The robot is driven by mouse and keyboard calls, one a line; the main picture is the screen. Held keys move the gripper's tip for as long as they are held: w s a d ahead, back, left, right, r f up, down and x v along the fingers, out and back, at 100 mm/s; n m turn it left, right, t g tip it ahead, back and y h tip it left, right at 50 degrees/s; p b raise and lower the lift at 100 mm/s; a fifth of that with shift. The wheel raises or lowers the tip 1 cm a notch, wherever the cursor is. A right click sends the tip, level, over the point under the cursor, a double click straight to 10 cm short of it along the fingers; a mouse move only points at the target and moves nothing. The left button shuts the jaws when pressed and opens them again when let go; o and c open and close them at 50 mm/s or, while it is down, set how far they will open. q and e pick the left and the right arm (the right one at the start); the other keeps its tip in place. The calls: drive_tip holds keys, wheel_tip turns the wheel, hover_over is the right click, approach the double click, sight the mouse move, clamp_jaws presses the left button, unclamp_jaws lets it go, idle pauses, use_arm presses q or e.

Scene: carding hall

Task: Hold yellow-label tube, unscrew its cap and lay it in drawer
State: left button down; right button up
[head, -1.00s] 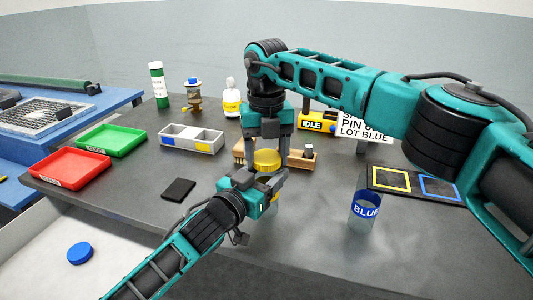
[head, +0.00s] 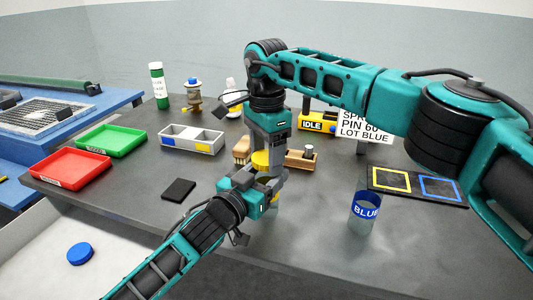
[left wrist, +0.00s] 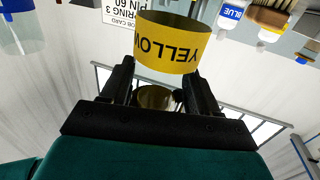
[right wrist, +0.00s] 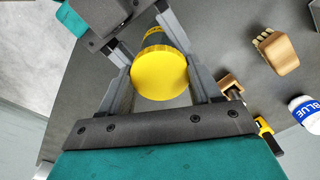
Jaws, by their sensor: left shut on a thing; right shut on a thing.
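The yellow-label tube stands upright in my left gripper (head: 264,188); its yellow label (left wrist: 167,45) fills the top of the left wrist view. The left fingers are shut around the tube. My right gripper (head: 268,158) points down from above, its fingers shut on the round yellow cap (head: 261,160). The cap shows flat between them in the right wrist view (right wrist: 160,75), directly over the tube. Whether its thread still engages cannot be told. The pale open drawer (head: 125,277) is at lower left, with a blue cap (head: 80,254) lying in it.
A blue-label tube (head: 365,211) stands at right near the table's front edge. A black pad (head: 179,190), divided grey bin (head: 190,139), red tray (head: 70,168) and green tray (head: 111,140) lie left. A brush (head: 241,150) and wooden block (head: 300,160) sit behind the grippers.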

sight(267, 157)
drive_tip(key=n, duration=0.3)
drive_tip(key=shift+n, duration=0.4)
drive_tip(key=n, duration=0.4)
drive_tip(key=shift+r, duration=0.15)
drive_tip(key=shift+r, duration=1)
drive_tip(key=shift+r, duration=2)
use_arm(q)
drive_tip(key=shift+c, duration=0.9)
unclamp_jaws()
